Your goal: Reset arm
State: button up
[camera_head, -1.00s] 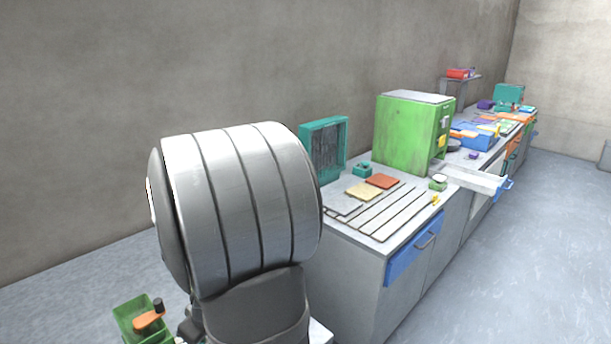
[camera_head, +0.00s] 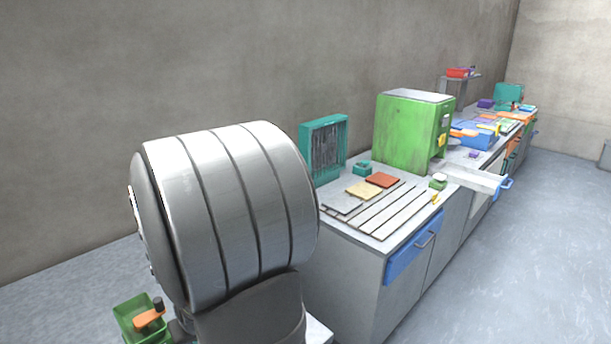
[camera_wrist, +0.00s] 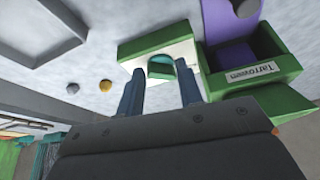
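In the head view my large grey arm link fills the left middle, and my gripper is not visible there.
In the head view, a green bin (camera_head: 128,308) holding an orange-handled tool (camera_head: 147,319) is low at left. A long counter (camera_head: 338,255) runs away to the right, with a green machine (camera_head: 405,130), a teal rack (camera_head: 308,165) and a blue drawer (camera_head: 410,255).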

jog(key=shift+s+a+m+t+h, duration=0.1)
jog(key=shift+m+t+h, duration=0.2)
jog(key=shift+m, duration=0.6)
jog(key=shift+w+a+r+n, duration=0.15)
jog(key=shift+w+r+n, duration=0.15)
jog(key=shift+r, duration=0.1)
notch_tip(320, 180, up, 16)
jog(key=w+a+n+g+h, duration=0.15)
jog(key=n+g, duration=0.25)
jog(key=n, duration=0.7)
jog(key=shift+h, duration=0.35)
jog(key=f, duration=1.7)
jog(key=shift+s+d, duration=0.2)
jog(key=shift+s, duration=0.05)
